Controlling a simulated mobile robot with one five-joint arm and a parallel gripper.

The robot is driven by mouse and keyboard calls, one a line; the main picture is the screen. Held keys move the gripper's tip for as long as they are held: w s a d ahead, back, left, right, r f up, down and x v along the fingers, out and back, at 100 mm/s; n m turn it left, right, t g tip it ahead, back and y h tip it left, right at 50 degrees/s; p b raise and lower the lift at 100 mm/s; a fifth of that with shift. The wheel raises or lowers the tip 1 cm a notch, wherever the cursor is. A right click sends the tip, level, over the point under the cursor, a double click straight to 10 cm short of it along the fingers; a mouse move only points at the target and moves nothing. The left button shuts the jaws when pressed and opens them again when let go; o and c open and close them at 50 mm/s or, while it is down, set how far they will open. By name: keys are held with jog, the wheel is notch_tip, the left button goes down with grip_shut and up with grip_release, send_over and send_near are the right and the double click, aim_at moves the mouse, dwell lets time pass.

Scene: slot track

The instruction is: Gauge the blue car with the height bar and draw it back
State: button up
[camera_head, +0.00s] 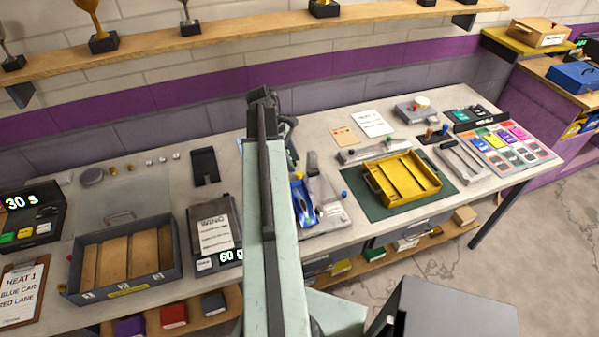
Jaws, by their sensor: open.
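The blue car (302,205) is partly in view just right of my upright arm link, which covers its left part. It is on or beside a light grey plate (332,213) with a blue knob (344,195) at its right. A grey upright piece (316,178) stands close to the car; I cannot tell whether it is the height bar or whether it touches the car. My arm rises from the bottom centre and bends at its top, and the part beyond the bend is mostly behind the link. My gripper's fingers are hidden there.
Left of my arm are a scale (215,228) and a grey tray with wooden slats (75,262). To the right, a yellow tray (434,186) sits on a green mat (380,206), near a board of coloured cards (540,157). A trophy shelf (240,22) runs above.

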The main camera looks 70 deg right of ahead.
aim_at(299, 173)
jog(key=b+x, duration=0.3)
jog(key=x, duration=0.2)
jog(key=shift+f+b, duration=0.25)
jog(key=shift+b, duration=0.15)
jog(key=shift+r, duration=0.15)
grip_shut()
dwell(0.7)
